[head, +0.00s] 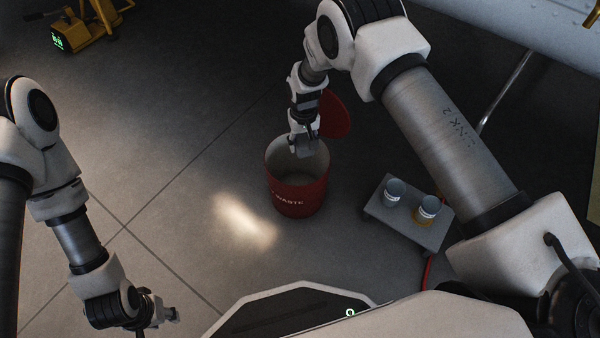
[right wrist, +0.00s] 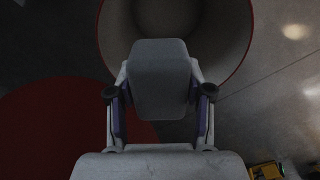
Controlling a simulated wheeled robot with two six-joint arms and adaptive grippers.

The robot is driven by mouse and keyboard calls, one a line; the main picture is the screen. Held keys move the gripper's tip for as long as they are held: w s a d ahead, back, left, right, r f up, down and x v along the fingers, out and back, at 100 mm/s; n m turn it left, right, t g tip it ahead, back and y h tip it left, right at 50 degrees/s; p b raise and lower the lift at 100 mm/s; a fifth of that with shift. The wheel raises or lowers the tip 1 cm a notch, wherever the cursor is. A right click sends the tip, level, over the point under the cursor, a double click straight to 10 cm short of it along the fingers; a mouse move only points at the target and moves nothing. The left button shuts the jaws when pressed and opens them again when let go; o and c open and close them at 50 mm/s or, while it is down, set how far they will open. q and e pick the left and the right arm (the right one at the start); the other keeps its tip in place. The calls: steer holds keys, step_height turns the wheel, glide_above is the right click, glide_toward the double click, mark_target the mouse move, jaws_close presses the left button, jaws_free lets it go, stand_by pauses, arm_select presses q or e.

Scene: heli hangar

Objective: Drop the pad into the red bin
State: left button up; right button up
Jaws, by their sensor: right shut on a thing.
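The red bin (head: 297,195) stands on the floor with its red lid (head: 334,114) raised at its back and the word WASTE on its front. My right gripper (head: 303,143) is over the bin's opening, pointing down, shut on the grey pad. The pad (right wrist: 160,80) shows between the two fingers in the right wrist view, with the bin's rim (right wrist: 247,50) and pale inside beyond it. In the head view the pad (head: 306,149) is small and dark. My left gripper (head: 165,316) is low at the left, away from the bin; its fingers are too small to read.
A grey stand (head: 402,224) with two labelled cups (head: 394,190) (head: 428,208) is right of the bin. A yellow device (head: 80,38) with a green display stands at the far left. The floor left of the bin is clear.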

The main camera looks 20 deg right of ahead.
steer(key=o, duration=1.4)
steer(key=shift+r, duration=0.1)
step_height(320, 180, up, 12)
steer(key=shift+f, duration=0.1)
